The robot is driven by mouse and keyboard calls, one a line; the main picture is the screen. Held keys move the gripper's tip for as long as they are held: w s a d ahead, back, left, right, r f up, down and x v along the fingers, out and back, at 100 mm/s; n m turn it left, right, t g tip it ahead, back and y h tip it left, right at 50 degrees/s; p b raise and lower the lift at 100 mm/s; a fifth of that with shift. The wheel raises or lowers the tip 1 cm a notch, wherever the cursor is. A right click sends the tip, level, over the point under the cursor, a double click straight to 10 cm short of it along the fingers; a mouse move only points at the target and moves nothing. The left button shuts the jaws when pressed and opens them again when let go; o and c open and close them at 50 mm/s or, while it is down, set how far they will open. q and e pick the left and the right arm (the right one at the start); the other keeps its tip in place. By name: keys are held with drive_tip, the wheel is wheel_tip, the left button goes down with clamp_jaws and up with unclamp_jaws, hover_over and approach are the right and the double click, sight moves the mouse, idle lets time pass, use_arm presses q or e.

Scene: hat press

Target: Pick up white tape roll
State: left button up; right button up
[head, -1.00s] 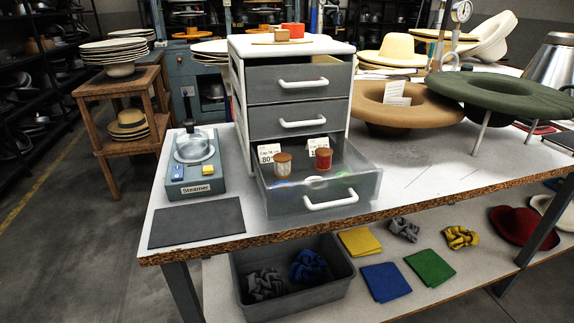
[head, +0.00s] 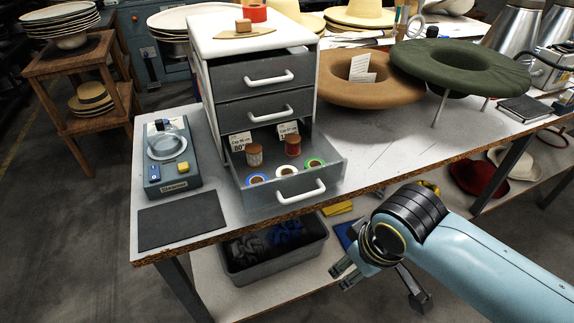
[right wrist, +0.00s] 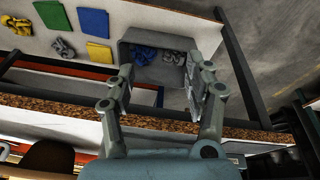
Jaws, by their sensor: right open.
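The white tape roll (head: 286,172) lies in the open bottom drawer (head: 295,185) of the drawer cabinet, between a blue roll (head: 257,179) on its left and a green roll (head: 315,163) on its right. My right gripper (head: 345,276) is in front of and below the table edge, to the lower right of the drawer, apart from the roll. In the right wrist view my right gripper (right wrist: 160,88) is open with nothing between its fingers. The roll does not show in that view. My left gripper is not in view.
Two thread spools (head: 254,155) stand behind the rolls in the drawer. A steamer (head: 170,155) and a dark mat (head: 182,220) lie left of the cabinet. A grey bin (head: 275,262) with cloths is on the lower shelf. Brown (head: 340,90) and green hats (head: 460,68) stand to the right.

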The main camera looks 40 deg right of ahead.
drive_tip(key=w+r+m+p, duration=0.3)
drive_tip(key=w+r, duration=0.1)
drive_tip(key=r, duration=0.7)
wheel_tip(320, 180, up, 4)
drive_tip(key=m+g, duration=0.3)
drive_tip(key=m, duration=1)
hover_over(287, 172)
drive_tip(key=shift+y, duration=0.4)
wheel_tip(287, 172, down, 11)
drive_tip(key=shift+r, duration=0.2)
drive_tip(key=c, duration=0.6)
